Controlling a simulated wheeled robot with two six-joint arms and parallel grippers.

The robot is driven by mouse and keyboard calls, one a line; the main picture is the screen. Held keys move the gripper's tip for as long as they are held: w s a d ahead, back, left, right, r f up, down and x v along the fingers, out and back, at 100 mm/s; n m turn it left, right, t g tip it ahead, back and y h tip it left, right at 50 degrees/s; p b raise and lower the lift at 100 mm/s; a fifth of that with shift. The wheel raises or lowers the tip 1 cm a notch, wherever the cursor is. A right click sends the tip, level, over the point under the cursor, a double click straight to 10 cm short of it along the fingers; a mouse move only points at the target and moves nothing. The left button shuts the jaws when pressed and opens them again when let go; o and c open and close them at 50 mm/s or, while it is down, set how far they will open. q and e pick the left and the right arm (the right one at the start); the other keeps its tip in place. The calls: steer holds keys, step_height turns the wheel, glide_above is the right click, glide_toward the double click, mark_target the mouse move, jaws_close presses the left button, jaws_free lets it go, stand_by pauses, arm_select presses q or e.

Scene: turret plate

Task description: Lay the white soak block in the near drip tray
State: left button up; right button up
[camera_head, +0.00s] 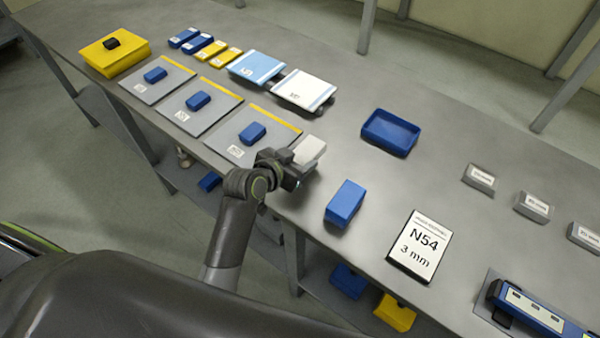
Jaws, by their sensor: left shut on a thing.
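The white soak block (309,149) is held in my left gripper (295,167), over the near part of the grey bench. My left gripper is shut on it, and the fingers hide its lower near side. A blue open tray (390,132) with a raised rim lies to the right of the block, farther back, and looks empty. A plain blue block-like piece (345,203) lies nearer, to the lower right of the gripper; I cannot tell whether it is hollow. My right gripper is not in view.
Grey plates (239,150) with blue blocks lie left of the gripper. An N54 sign (419,246), grey labelled blocks (533,207) and a blue rail-like part (535,310) are at right. Bare bench surrounds the blue tray.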

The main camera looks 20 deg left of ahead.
arm_select(q)
steer(key=shift+f+p, duration=0.5)
steer(key=shift+f, duration=2.45)
steer(key=shift+f, duration=0.2)
steer(key=o, duration=1.1)
steer(key=shift+c, duration=0.2)
